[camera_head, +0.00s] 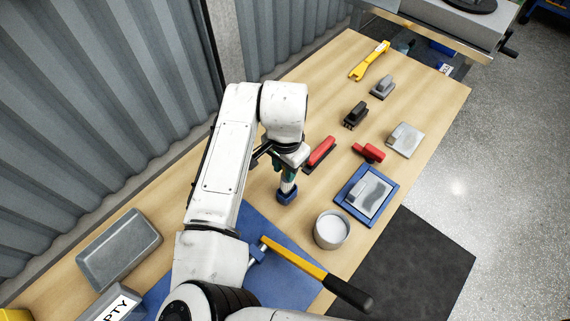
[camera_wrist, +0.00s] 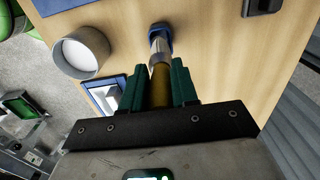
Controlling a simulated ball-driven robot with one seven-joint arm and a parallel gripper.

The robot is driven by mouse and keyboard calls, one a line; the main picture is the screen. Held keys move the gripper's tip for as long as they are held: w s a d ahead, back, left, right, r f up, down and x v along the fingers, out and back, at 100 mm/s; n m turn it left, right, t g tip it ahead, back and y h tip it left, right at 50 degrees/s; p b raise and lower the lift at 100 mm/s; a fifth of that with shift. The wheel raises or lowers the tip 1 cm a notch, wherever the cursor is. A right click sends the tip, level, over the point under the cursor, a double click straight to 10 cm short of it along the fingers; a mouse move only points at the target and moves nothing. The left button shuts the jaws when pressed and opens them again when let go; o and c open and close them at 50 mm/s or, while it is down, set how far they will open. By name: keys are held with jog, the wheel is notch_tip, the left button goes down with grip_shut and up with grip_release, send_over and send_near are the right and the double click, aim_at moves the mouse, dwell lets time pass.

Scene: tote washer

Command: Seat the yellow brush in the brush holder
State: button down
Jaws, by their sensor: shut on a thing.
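My gripper (camera_wrist: 160,85) is shut on the yellow-brown handle (camera_wrist: 160,84) of a brush; its green fingers lie on both sides of the handle. Below the handle is a pale metallic band (camera_wrist: 160,43). In the head view this pale part (camera_head: 287,186) shows beneath my gripper (camera_head: 286,168). A small blue block, which looks like the brush holder (camera_head: 287,196), is at the brush's lower end, over the table. It also shows in the wrist view (camera_wrist: 158,29), around the brush end. The bristles are hidden, and I cannot tell how deep the brush sits.
A white-filled cup (camera_head: 331,230) and a blue-framed tray (camera_head: 345,204) stand to the right. A red-handled tool (camera_head: 320,152) lies close by. A yellow-handled tool (camera_head: 292,258) crosses the blue mat (camera_head: 240,285). Several tools and blocks lie farther back; bare wood separates them.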

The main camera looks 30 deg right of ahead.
aim_at(285, 182)
jog(key=shift+f, duration=0.2)
dwell(0.4)
jog(key=shift+f+b, duration=0.75)
jog(key=shift+f, duration=0.7)
jog(key=shift+f+b, duration=0.55)
jog(key=shift+f, duration=0.45)
jog(key=c, duration=0.8)
grip_release()
jog(key=shift+o, duration=0.3)
jog(key=o, duration=0.5)
